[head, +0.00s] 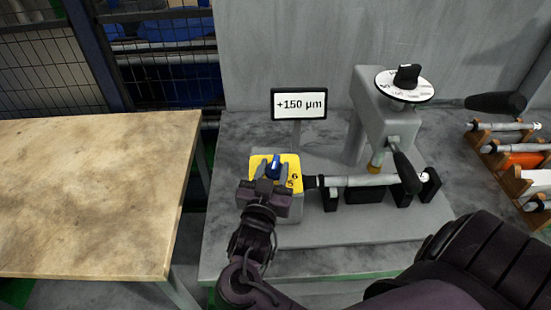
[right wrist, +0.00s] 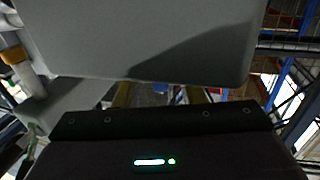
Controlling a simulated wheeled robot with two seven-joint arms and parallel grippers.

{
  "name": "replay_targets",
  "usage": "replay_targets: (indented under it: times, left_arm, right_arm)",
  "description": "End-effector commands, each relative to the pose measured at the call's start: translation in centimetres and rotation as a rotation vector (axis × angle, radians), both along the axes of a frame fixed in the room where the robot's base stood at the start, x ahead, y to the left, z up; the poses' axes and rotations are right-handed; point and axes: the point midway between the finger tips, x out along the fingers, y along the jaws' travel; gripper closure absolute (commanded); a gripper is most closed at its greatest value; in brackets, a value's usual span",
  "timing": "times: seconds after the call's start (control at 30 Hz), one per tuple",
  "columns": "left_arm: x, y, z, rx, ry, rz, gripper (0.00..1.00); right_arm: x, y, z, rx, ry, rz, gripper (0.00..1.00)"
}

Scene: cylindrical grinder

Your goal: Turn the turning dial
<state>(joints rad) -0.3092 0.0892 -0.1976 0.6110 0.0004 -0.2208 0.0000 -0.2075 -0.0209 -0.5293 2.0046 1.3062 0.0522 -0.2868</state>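A blue knob (head: 274,165) stands on a yellow-topped grey box (head: 293,161) with printed digits. My right gripper (head: 272,170) is at this box, with its fingers apart on either side of the blue knob. I cannot tell whether they touch it. A second dial, a black knob (head: 407,74) on a white marked disc (head: 395,88), sits on top of the grey grinder head (head: 371,107). I cannot tell which is the turning dial. A display (head: 299,104) reads +150 µm. The right wrist view shows my right gripper's body, but no clear dial. My left gripper is out of view.
A shaft (head: 371,180) lies across black supports, with a black handle (head: 406,173) close by. A wooden rack (head: 507,185) with several cylinders stands at the right. An empty wooden table (head: 95,190) is at the left. A grey wall (head: 290,50) rises behind.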

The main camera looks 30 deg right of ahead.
Motion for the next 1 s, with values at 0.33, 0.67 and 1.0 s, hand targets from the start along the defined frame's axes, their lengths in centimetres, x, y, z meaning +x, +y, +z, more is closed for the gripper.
replay_targets:
  times: [0.33,0.67,1.0]
  left_arm:
    - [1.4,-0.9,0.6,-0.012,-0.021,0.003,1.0]
    - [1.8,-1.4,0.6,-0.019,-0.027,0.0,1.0]
    - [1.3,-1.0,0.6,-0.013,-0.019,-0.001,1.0]
  right_arm:
    - [1.7,-1.8,0.0,0.001,0.0,0.001,0.64]
    - [1.7,-1.8,0.0,0.001,0.0,0.001,0.85]
    - [1.6,-1.8,0.0,0.001,0.001,0.009,1.0]
